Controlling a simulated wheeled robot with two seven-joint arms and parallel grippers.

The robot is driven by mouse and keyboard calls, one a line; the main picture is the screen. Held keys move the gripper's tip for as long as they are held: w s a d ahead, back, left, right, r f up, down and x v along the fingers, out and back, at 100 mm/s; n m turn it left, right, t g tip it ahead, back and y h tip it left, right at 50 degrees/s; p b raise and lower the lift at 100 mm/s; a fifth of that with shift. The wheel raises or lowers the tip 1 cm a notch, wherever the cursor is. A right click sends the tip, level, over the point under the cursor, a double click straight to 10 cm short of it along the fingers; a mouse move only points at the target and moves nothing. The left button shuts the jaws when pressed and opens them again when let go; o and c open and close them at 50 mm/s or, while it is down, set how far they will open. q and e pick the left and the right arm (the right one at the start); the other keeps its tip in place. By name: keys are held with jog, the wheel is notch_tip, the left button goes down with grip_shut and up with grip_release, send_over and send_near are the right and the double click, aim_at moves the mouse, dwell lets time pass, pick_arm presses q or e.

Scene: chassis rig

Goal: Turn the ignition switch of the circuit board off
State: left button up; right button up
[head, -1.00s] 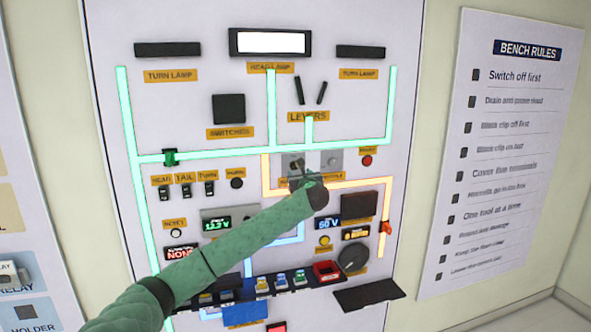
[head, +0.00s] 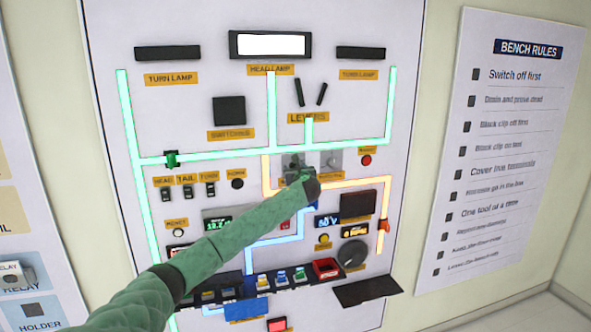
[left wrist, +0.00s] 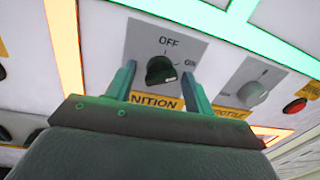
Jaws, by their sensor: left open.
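The ignition switch (left wrist: 160,70) is a dark round knob on a grey plate (left wrist: 193,42) marked OFF at the top and apparently ON at the right. A small white mark shows at the knob's lower right edge. My left gripper (left wrist: 160,85) is open, with one teal finger on each side of the knob; I cannot tell whether either touches it. In the head view my left gripper (head: 297,172) is at the ignition plate (head: 290,160), at the middle of the circuit board (head: 200,105), and largely covers the knob. My right gripper is not in view.
A throttle knob (left wrist: 257,92) and a red button (left wrist: 294,105) are right of the ignition plate. Glowing green (head: 210,154) and orange (head: 350,186) lines cross the board. A shelf (head: 215,284) with small coloured parts sticks out below. A rules sign (head: 500,150) hangs at the right.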

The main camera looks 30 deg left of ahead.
pick_arm(q)
jog(key=c, duration=0.9)
pick_arm(e)
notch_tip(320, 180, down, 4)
jog(key=b, duration=0.4)
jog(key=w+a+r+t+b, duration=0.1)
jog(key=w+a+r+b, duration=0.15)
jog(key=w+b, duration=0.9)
pick_arm(q)
jog(key=shift+d+f+n+y, duration=0.1)
jog(key=shift+n+y, duration=0.05)
jog(key=shift+n, duration=1.95)
jog(key=shift+a+f+n+y, duration=0.1)
jog(key=shift+n+y, duration=0.1)
jog(key=shift+n, duration=1.9)
jog(key=shift+d+f+n+y, duration=0.1)
jog(key=shift+n+y, duration=0.05)
jog(key=shift+n, duration=1.95)
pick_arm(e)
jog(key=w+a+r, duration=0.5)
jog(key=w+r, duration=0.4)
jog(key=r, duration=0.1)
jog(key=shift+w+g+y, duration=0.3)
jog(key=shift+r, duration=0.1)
